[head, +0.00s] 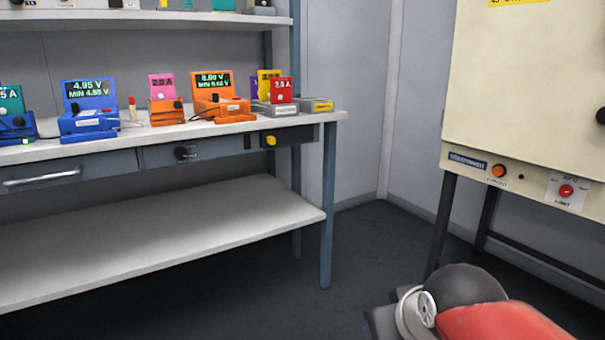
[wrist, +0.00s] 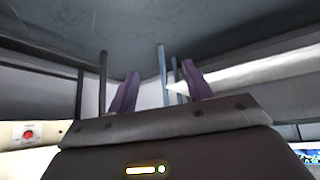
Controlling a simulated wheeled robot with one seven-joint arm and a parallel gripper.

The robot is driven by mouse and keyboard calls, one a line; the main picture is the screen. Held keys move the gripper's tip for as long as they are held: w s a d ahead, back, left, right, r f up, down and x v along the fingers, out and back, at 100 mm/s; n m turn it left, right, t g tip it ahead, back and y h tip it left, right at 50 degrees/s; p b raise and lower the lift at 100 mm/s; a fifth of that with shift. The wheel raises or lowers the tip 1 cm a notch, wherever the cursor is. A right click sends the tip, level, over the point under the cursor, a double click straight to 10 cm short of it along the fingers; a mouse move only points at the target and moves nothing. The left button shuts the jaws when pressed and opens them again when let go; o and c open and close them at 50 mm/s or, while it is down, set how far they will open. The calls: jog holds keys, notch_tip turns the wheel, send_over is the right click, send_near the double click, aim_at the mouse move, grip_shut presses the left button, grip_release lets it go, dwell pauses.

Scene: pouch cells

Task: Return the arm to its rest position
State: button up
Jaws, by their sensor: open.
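My gripper (wrist: 158,70) shows in the wrist view with its two purple fingers spread apart. Nothing is between them. The wrist view is turned over, with the dark floor along its top. Part of my arm, red with a dark rounded joint, shows at the bottom right of the head view. It is in front of the cream cabinet and right of the bench. My fingers cannot be made out in the head view.
A bench (head: 228,128) at left carries a blue meter (head: 90,122), an orange meter (head: 215,108) and other small devices. Its lower shelf (head: 200,225) is bare. A cream cabinet (head: 530,90) on dark legs stands at right. Open floor (head: 370,250) lies between them.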

jog(key=s+d+f+m+g+p, duration=0.2)
jog(key=s+f, duration=0.2)
jog(key=s, duration=0.4)
notch_tip(320, 180, up, 13)
jog(key=p, duration=1.1)
jog(key=shift+f+h+p, duration=0.15)
jog(key=shift+h+p, duration=0.15)
jog(key=shift+h, duration=0.1)
jog(key=shift+a, duration=0.1)
